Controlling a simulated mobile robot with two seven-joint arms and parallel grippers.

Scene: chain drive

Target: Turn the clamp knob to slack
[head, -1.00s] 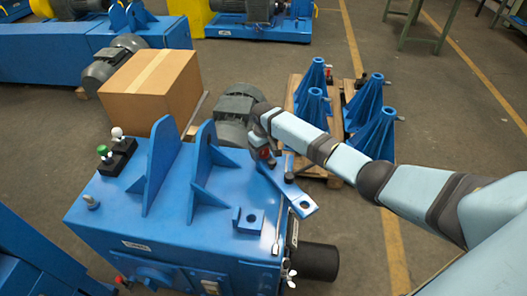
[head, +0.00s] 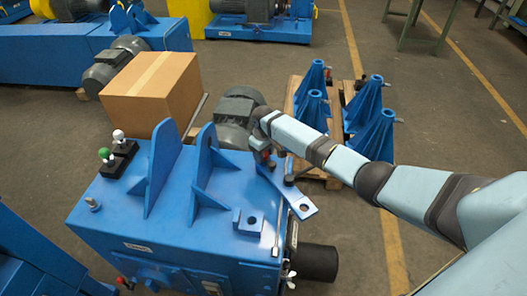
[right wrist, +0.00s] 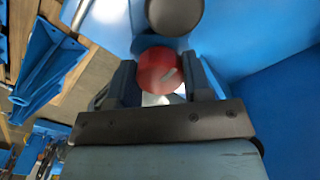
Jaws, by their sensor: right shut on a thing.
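The red clamp knob (right wrist: 162,68) sits between the two fingers of my right gripper (right wrist: 166,82) in the right wrist view. The gripper is shut on it, with one finger on each side. In the head view my right gripper (head: 268,160) is at the far right corner of the blue machine (head: 150,222), beside its upright blue brackets. There the knob is mostly hidden by the gripper and wrist. How far the knob is turned cannot be told. My left gripper is not in view.
A dark round post (right wrist: 175,14) stands close beyond the knob. A flat blue arm with a hole (head: 303,207) lies by the gripper. A grey motor (head: 238,112) and a cardboard box (head: 155,90) are behind. Blue cone stands (head: 372,125) sit on a pallet to the right.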

